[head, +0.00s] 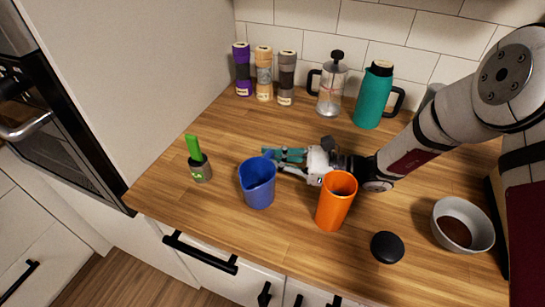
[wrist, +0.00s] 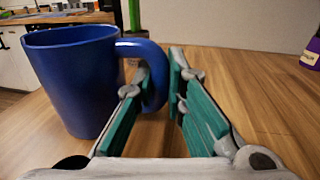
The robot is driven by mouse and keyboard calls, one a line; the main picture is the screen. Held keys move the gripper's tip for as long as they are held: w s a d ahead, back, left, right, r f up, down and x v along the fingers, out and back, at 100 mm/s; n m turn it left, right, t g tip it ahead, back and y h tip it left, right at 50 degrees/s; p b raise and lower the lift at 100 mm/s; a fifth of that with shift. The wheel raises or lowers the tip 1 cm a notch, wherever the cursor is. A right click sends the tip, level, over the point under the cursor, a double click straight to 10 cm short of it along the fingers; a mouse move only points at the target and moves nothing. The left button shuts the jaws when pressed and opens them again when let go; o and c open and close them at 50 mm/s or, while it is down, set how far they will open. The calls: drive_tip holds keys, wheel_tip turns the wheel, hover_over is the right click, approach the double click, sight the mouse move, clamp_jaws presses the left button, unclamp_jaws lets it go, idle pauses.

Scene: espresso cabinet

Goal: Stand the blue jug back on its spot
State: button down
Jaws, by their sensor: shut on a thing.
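The blue jug (head: 258,184) is upright near the front of the wooden counter, left of the orange cup. My gripper (head: 280,159) reaches in from the right, low over the counter. In the wrist view the jug (wrist: 75,80) fills the left side, and its handle (wrist: 155,75) lies between the teal fingers of my gripper (wrist: 160,85). The gripper is shut on the handle. I cannot tell whether the jug's base touches the wood. No marked spot for the jug can be made out.
An orange cup (head: 335,203) stands close to my wrist. A dark pot with a green top (head: 200,165) is left of the jug. A black lid (head: 387,247) and grey bowl (head: 461,225) are right. A French press (head: 330,90) and teal flask (head: 374,98) stand behind.

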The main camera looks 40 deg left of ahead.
drive_tip(key=c, duration=1.6)
unclamp_jaws()
drive_tip(key=shift+c, duration=0.2)
drive_tip(key=shift+b+v, duration=0.35)
drive_tip(key=shift+v, duration=3.5)
drive_tip(key=shift+r, duration=0.2)
